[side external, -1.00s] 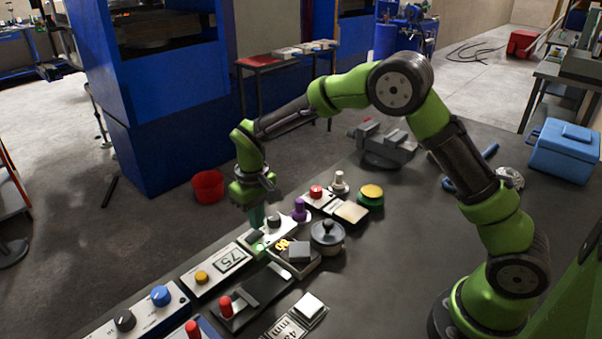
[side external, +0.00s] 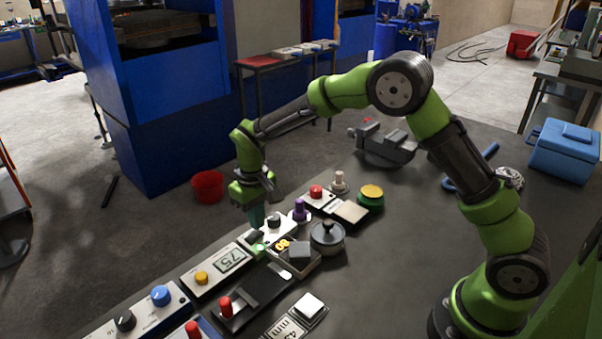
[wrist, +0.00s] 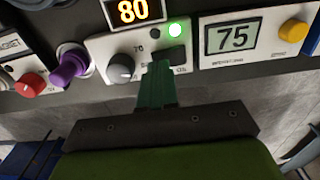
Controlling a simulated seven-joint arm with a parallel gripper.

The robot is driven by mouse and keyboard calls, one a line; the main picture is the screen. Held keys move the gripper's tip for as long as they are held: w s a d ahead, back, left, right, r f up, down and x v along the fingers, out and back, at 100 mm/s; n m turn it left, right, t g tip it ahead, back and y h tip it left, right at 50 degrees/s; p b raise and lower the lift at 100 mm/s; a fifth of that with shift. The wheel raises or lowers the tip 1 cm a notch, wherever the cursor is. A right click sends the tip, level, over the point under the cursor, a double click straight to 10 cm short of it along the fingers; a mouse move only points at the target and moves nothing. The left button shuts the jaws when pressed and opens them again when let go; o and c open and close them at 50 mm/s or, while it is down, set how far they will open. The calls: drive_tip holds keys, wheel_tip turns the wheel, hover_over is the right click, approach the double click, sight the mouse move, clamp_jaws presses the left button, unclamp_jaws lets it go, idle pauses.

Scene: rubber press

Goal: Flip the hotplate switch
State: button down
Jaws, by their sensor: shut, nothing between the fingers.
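The white hotplate panel (wrist: 112,45) has a dark round knob, a lit green lamp (wrist: 175,30) and a dark switch (wrist: 170,56). My gripper (wrist: 157,72) points at the switch, with its green fingers shut and empty. The fingertips overlap the left part of the switch in the wrist view and hide some of it. I cannot tell whether they touch it. In the side view, my gripper (side external: 257,226) is just above the panel, beside the knob (side external: 273,221). The switch (side external: 254,236) shows as a small dark piece below the fingertips, and the green lamp (side external: 260,248) glows.
An orange display (wrist: 134,10) reads 80. To the right in the wrist view, another panel (wrist: 235,58) reads 75 and has a yellow button (wrist: 293,30). A purple knob (wrist: 70,68) and a red button (wrist: 30,84) are on the left. A metal pot (side external: 327,236) stands nearby.

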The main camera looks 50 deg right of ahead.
drive_tip(key=shift+f, duration=0.95)
idle(0.5)
drive_tip(key=shift+r, duration=3.55)
drive_tip(key=s+d+r+m+t, duration=0.1)
drive_tip(key=s+r, duration=0.3)
drive_tip(key=s, duration=0.4)
drive_tip(key=s+d+r+m+t+y, duration=0.1)
drive_tip(key=s+d+r+t, duration=0.2)
drive_tip(key=s+r, duration=0.2)
drive_tip(key=s+d+r+m+t+y, duration=0.1)
drive_tip(key=s+r, duration=0.4)
drive_tip(key=s, duration=0.6)
drive_tip(key=shift+s+d+m+t, duration=0.25)
drive_tip(key=shift+d+m+t, duration=0.25)
drive_tip(key=shift+d+t, duration=0.45)
drive_tip(key=shift+a, duration=0.2)
